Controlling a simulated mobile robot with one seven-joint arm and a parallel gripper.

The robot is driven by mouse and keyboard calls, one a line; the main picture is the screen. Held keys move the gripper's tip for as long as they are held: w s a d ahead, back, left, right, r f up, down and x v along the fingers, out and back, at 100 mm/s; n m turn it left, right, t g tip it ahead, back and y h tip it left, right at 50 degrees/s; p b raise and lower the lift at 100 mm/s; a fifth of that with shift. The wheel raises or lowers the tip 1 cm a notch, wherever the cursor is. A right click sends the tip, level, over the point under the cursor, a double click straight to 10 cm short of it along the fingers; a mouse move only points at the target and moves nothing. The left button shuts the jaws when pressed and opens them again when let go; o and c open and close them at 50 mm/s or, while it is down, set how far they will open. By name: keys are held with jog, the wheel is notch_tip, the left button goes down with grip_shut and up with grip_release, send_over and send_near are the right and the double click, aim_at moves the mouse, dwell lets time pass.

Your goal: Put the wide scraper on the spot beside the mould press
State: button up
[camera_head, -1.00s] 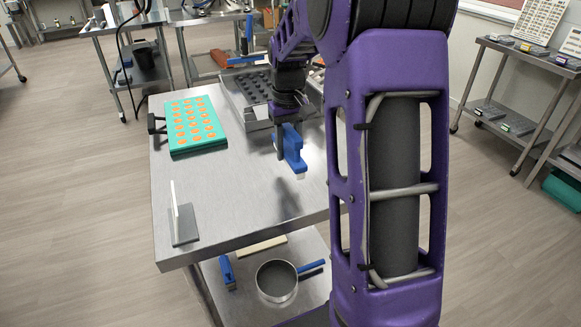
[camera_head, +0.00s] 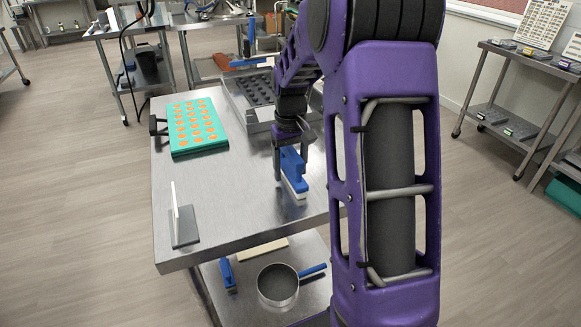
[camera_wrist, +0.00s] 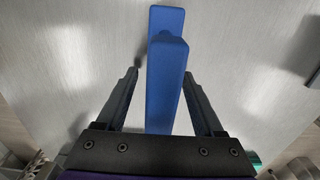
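The wide scraper, a blue-handled tool (camera_head: 293,168) with a pale lower edge, stands upright on the steel table right of centre, its edge apparently touching the top. My gripper (camera_head: 291,168) is above and around its handle. In the wrist view, the blue handle (camera_wrist: 165,85) is between the two fingers (camera_wrist: 162,78), with a gap showing on the left side; the fingers look open. The green mould with orange cavities (camera_head: 196,127), with a dark handle, lies at the table's back left; I cannot tell whether it is the mould press. No marked spot is visible.
A grey base with a thin white upright plate (camera_head: 184,226) stands at the table's front left. A metal tray with dark cavities (camera_head: 236,107) is behind my gripper. The table's middle left is clear. A pot (camera_head: 278,284) and blue-handled tools are on the lower shelf.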

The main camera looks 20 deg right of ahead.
jog(key=shift+r, duration=0.1)
notch_tip(320, 180, up, 12)
jog(key=shift+r+p, duration=0.1)
jog(key=shift+p, duration=1)
